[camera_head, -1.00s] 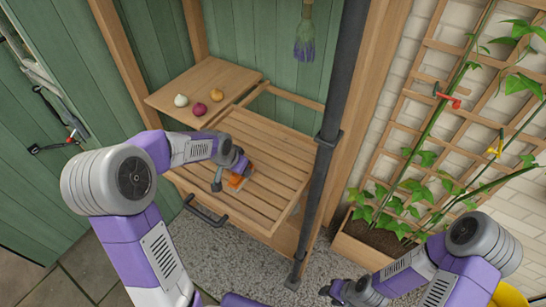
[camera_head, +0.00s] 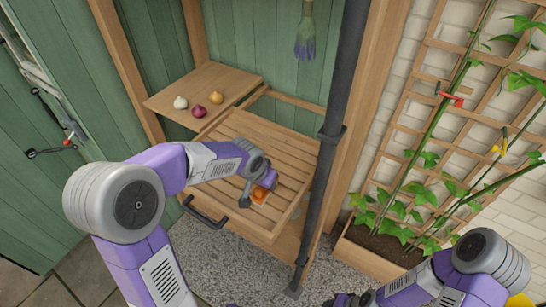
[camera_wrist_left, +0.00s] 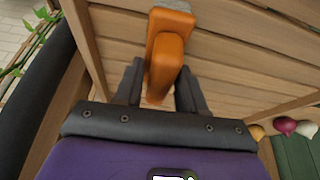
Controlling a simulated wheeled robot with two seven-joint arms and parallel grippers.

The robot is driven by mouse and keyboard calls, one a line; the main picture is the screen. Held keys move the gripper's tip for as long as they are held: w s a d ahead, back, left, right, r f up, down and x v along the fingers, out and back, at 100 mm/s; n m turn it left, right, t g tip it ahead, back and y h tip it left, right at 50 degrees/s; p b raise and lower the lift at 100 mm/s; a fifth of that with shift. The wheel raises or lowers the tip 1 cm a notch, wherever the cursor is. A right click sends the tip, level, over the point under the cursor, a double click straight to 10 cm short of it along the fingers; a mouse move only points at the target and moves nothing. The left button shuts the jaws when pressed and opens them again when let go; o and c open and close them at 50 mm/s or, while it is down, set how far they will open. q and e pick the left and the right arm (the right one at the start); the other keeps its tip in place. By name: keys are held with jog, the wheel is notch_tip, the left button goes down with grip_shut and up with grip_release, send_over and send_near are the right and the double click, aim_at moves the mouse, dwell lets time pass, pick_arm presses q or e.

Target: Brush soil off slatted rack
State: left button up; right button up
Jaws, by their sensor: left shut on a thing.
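The slatted rack (camera_head: 232,190) is a wooden tray of slats with a raised frame and a dark handle at its front. My left gripper (camera_head: 258,187) is low over the rack's right half in the head view. It is shut on an orange-handled brush (camera_head: 260,195), whose orange handle (camera_wrist_left: 166,60) stands between the fingers in the left wrist view. A grey brush head (camera_wrist_left: 172,20) shows at its far end, close to the slats. I cannot make out soil on the slats. My right gripper (camera_head: 350,299) is at the bottom edge, partly cut off, and its fingers are unclear.
A wooden shelf (camera_head: 180,98) behind the rack holds a white, a dark red and a yellow bulb. A dark post (camera_head: 335,130) stands close to the rack's right side. A planter with a trellis (camera_head: 372,250) is at right.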

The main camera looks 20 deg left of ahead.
pick_arm(q)
notch_tip(320, 180, up, 3)
jog(key=shift+f+p, duration=0.1)
jog(key=shift+p, duration=0.65)
jog(key=shift+r+p, duration=1.85)
jog(key=shift+r, duration=0.85)
